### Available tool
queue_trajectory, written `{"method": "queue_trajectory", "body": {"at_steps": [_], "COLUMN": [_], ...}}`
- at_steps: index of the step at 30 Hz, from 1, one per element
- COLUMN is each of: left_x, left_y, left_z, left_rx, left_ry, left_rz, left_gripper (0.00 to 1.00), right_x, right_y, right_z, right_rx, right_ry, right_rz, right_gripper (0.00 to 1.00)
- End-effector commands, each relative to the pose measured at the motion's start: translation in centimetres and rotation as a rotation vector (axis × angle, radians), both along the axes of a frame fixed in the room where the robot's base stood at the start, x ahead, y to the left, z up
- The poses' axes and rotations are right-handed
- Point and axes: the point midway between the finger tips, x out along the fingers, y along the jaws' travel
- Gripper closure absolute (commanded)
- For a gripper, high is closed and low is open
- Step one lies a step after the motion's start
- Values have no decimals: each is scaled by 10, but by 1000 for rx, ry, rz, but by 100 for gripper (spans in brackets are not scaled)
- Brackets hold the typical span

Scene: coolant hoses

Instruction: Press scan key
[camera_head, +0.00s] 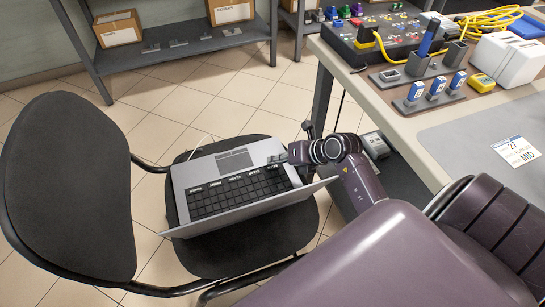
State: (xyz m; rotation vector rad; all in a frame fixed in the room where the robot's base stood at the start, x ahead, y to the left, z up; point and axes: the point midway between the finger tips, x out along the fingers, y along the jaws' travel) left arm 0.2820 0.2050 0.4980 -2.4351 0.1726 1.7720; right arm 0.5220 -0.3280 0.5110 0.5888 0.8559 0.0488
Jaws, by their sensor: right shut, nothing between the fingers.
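An open laptop (226,160) lies on the seat of a black office chair. Its black keyboard (240,196) has a row of larger keys with white labels along the edge nearest the touchpad (234,160). The labels are too small to tell surely which one is the scan key. My right gripper (274,160) is shut and empty. Its tip is over the right end of the labelled row, at the laptop's right side. I cannot tell whether it touches a key. My left gripper is not in view.
The chair backrest (68,186) stands at the left. A workbench (396,116) at the right carries a control box (388,36), blue modules in holders, a white device (508,60) and a yellow cable. A grey shelf (182,46) with cardboard boxes is at the back. Tiled floor lies between.

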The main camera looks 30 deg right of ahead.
Motion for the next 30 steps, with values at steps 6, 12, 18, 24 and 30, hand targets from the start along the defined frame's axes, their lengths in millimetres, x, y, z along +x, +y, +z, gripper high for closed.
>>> {"method": "queue_trajectory", "body": {"at_steps": [6,12,18,24,30], "left_x": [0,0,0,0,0], "left_y": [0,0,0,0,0], "left_z": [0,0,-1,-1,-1], "left_rx": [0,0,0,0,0], "left_ry": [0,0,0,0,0], "left_rz": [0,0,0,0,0], "left_gripper": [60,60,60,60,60], "right_x": [0,0,0,0,0], "right_y": [0,0,0,0,0], "right_z": [-5,-5,-6,-9,-11], "right_rx": [0,0,0,0,0], "right_ry": [0,0,1,1,1], "right_rz": [0,0,1,1,1], "right_gripper": [100,100,100,100,100]}}
